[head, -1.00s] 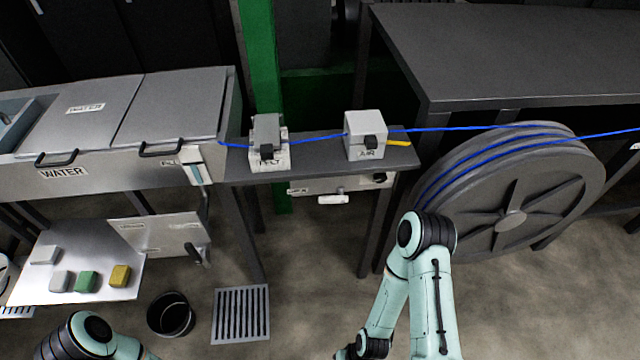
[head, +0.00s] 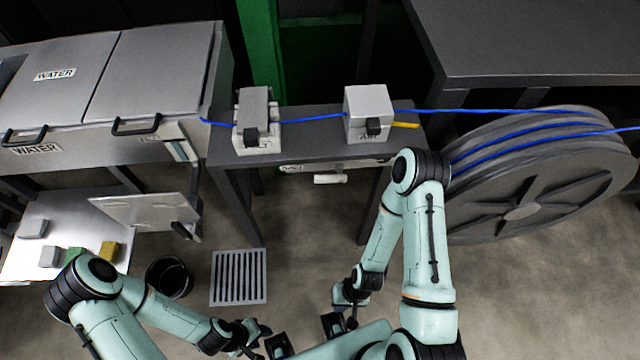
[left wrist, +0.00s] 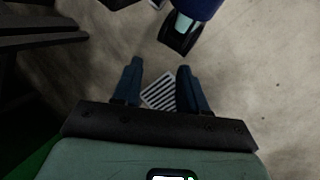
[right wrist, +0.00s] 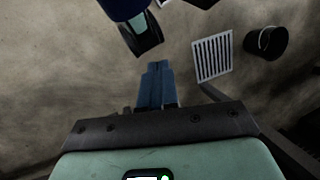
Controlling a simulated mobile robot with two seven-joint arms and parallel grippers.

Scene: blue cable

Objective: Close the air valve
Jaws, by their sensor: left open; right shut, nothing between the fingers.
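A grey box with a partly readable label that looks like AIR (head: 368,103) stands on the narrow dark bench, with a black block or knob (head: 374,127) on its front. A short yellow piece (head: 405,125) sticks out to its right; I cannot tell whether it is a lever or a hose. My left gripper (left wrist: 158,68) is open and empty above the floor. My right gripper (right wrist: 158,66) is shut and empty, also above the floor. In the head view both hands are low, near my base, well apart from the box.
Water tanks (head: 150,75) stand left. A floor grate (head: 239,278) and black bucket (head: 170,278) lie below.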

